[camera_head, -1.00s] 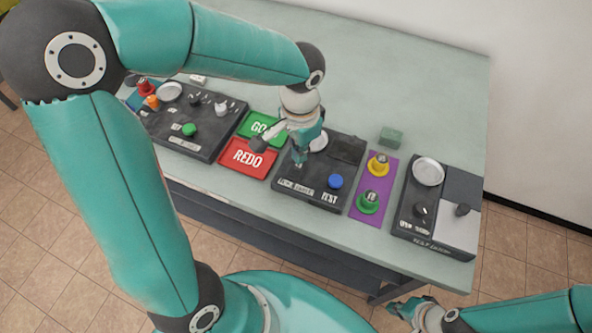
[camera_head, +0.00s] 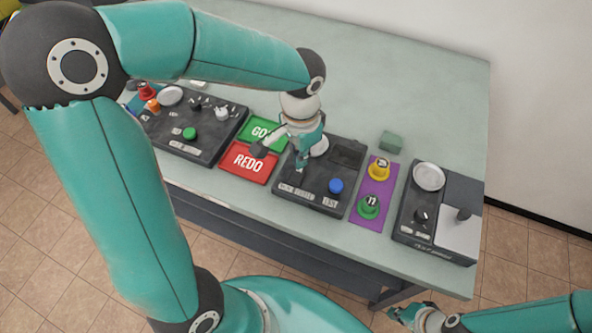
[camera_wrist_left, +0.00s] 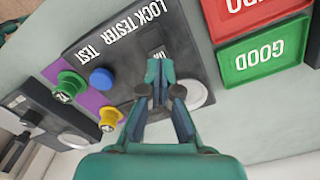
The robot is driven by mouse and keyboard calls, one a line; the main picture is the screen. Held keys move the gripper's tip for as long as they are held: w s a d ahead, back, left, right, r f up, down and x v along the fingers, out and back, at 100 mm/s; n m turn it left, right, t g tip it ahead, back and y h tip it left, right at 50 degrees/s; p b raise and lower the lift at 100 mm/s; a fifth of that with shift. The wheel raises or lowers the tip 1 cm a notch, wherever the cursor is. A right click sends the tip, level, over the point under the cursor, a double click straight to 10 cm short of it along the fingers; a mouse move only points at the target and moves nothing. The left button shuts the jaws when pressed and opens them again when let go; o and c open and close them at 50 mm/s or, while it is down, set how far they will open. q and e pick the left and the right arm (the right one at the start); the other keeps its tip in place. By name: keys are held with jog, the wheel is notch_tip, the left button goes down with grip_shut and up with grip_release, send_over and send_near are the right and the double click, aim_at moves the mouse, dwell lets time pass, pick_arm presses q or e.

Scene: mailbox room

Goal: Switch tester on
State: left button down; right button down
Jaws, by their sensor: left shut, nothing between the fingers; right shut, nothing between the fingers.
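The lock tester (camera_head: 318,200) is a dark box near the front edge of the table. It also shows in the left wrist view (camera_wrist_left: 100,50), with "LOCK TESTER" and "TEST" lettering. A blue button (camera_head: 336,186) is on it, seen also in the wrist view (camera_wrist_left: 101,79). A small light marked switch area (camera_wrist_left: 157,54) lies just beyond my left fingertips, which partly hide it. My left gripper (camera_head: 301,166) is shut and empty, pointing down over the tester; the wrist view shows its fingertips (camera_wrist_left: 158,70) together. Contact cannot be told. My right gripper (camera_head: 402,314) is shut, low at the right.
Green (camera_head: 262,132) and red (camera_head: 247,163) trays lie left of the tester. A purple mat (camera_head: 372,190) with yellow (camera_head: 379,170) and green (camera_head: 369,207) pieces lies right of it. Other dark boxes stand at the far left (camera_head: 165,128) and right (camera_head: 418,236).

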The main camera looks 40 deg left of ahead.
pick_arm(q)
jog(key=shift+f+b, duration=1.05)
jog(key=shift+f, duration=0.15)
dwell(0.9)
jog(key=shift+r+p, duration=2.9)
jog(key=shift+r, duration=0.65)
